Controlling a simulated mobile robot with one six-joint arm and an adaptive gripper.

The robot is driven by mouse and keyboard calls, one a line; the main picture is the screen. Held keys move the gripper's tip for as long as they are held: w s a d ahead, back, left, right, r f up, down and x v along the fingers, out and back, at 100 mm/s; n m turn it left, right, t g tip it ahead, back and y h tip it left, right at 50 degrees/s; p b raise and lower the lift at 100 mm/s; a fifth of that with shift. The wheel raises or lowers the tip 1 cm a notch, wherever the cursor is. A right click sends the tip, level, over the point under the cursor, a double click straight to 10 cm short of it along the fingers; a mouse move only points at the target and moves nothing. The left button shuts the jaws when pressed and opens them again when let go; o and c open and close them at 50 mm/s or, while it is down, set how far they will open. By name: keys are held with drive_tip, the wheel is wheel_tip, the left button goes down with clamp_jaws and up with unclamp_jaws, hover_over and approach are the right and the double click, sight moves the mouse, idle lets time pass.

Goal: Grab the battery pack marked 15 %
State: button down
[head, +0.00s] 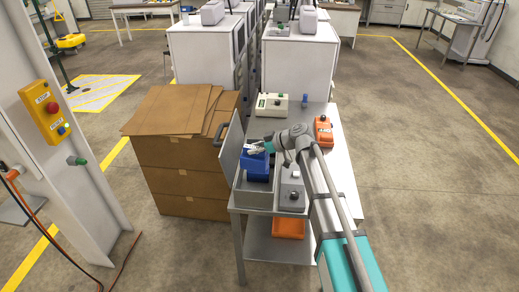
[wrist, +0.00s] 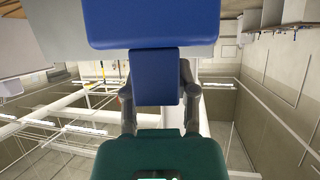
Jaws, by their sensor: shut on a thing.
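A blue pack (head: 256,165) shows in the head view at the front left of the cart, over a grey open-topped holder (head: 256,198). My gripper (head: 262,148) is at its top. In the wrist view, my gripper (wrist: 155,85) is shut on the narrow blue grip of the blue pack (wrist: 152,22), one finger on each side. No 15 % mark is readable on it. I cannot tell whether the pack still touches the holder.
A grey unit (head: 291,192) stands right of the holder. An orange device (head: 323,131) and a cream device (head: 270,104) stand farther back on the metal cart (head: 338,166). An orange bin (head: 288,229) is on the lower shelf. Cardboard boxes (head: 185,178) stand left of the cart.

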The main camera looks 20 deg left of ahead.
drive_tip(key=shift+r, duration=0.15)
idle(0.6)
drive_tip(key=shift+r, duration=0.1)
